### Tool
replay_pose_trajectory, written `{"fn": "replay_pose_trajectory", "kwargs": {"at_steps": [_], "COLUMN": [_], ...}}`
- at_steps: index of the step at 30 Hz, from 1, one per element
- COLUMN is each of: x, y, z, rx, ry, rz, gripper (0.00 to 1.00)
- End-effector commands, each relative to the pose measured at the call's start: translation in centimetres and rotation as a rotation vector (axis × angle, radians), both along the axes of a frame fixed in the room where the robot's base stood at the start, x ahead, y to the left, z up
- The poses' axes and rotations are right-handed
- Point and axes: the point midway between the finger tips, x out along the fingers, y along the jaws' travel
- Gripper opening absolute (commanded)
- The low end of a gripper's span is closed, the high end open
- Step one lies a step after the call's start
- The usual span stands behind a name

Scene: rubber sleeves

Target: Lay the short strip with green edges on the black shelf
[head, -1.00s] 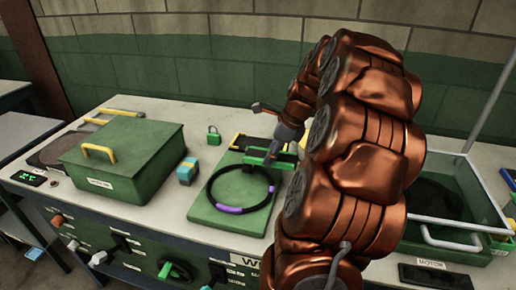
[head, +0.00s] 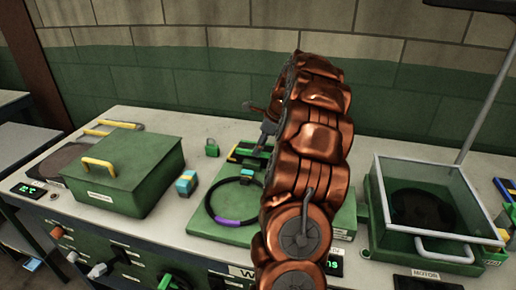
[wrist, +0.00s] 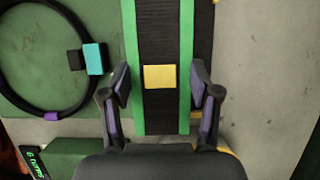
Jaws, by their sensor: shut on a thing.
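The strip with green edges (wrist: 158,110) has a dark body and a yellow patch in its middle. In the wrist view it lies lengthwise between the two fingers of my gripper (wrist: 160,82), which are shut on its green edges. In the head view the green strip (head: 246,154) shows just left of my arm, above the back of a green board; its height over the board is unclear. A dark flat piece (head: 475,4) is cut off at the top right; I cannot tell whether it is the black shelf.
A black ring with a purple band (head: 228,221) lies on the green board (head: 207,227). A clear-walled tray (head: 420,165) stands right. A black piece (wrist: 203,40) lies beside the strip.

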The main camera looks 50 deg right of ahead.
Motion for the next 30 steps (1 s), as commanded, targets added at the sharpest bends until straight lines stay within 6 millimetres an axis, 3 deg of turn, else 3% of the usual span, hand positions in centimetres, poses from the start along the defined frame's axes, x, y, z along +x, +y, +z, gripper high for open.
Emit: {"fn": "replay_pose_trajectory", "kwargs": {"at_steps": [10,15,24,30], "x": [2.4,2.4,2.4,2.4], "y": [-1.7,-1.7,-1.7,-1.7], "z": [-0.2,-0.7,-3.8,-3.8], "rx": [-0.002,0.0,0.002,-0.001], "ry": [-0.001,0.0,0.001,-0.001], "rz": [0.0,0.0,0.001,0.001], "gripper": [0.26,0.26,0.26,0.26]}}
